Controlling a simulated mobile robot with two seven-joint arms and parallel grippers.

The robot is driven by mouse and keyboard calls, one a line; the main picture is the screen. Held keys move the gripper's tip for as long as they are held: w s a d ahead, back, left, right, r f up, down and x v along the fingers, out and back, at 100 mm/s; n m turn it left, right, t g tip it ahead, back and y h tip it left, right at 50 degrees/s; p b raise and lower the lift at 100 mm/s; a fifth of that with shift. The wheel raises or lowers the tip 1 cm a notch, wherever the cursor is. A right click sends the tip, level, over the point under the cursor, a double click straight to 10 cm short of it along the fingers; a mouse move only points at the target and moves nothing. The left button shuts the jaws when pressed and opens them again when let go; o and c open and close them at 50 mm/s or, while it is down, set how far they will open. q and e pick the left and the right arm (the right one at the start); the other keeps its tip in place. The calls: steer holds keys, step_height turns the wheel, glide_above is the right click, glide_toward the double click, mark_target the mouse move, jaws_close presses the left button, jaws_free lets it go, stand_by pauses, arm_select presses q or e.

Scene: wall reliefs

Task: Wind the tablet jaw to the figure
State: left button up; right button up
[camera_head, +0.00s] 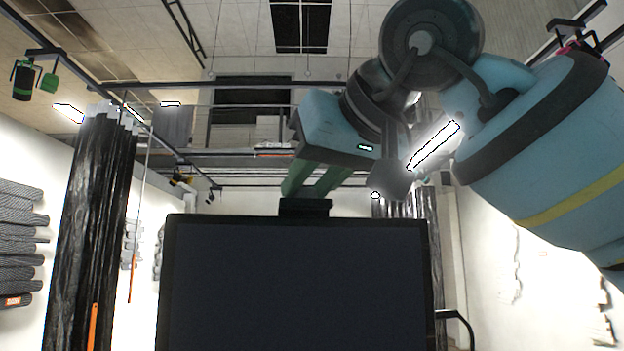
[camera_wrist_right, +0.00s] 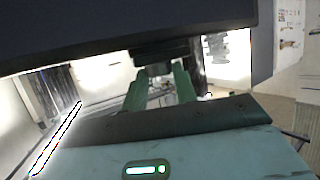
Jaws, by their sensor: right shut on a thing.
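A large dark tablet (camera_head: 295,285) with a thin black frame stands upright at the bottom middle of the head view. Its face is plain dark, and I see no figure on it. A small black jaw (camera_head: 305,208) sits at the middle of its top edge. My right gripper (camera_head: 312,192) comes down from above with its green fingers at this jaw and is shut on it. In the right wrist view the tablet (camera_wrist_right: 110,25) spans the top, and the green fingers (camera_wrist_right: 160,78) reach to the black jaw (camera_wrist_right: 162,52). My left gripper is not in view.
My right arm fills the upper right of the head view. A black curtain (camera_head: 92,215) hangs at the left, near dark rolls (camera_head: 18,240) on the wall. A black curved bar (camera_head: 460,318) stands right of the tablet. A balcony rail (camera_head: 240,152) runs behind.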

steer(key=shift+m+h, duration=0.3)
steer(key=m+t+h, duration=0.1)
steer(key=m+h, duration=0.1)
steer(key=a+m+t+h, duration=0.1)
steer(key=m+h, duration=0.1)
steer(key=h, duration=0.1)
steer(key=shift+s+m, duration=0.2)
steer(key=shift+m, duration=0.1)
steer(key=shift+w+a+m+g+h, duration=0.1)
steer(key=shift+m+g+h, duration=0.05)
steer(key=shift+m+h, duration=0.8)
steer(key=shift+s+a+m+g+h, duration=0.1)
steer(key=shift+a+m+g+h, duration=0.1)
steer(key=shift+m+h, duration=0.75)
steer(key=shift+w+a+m+g+h, duration=0.15)
steer(key=shift+m+h, duration=0.55)
steer(key=shift+h, duration=0.5)
steer(key=shift+d, duration=0.1)
steer(key=o, duration=0.7)
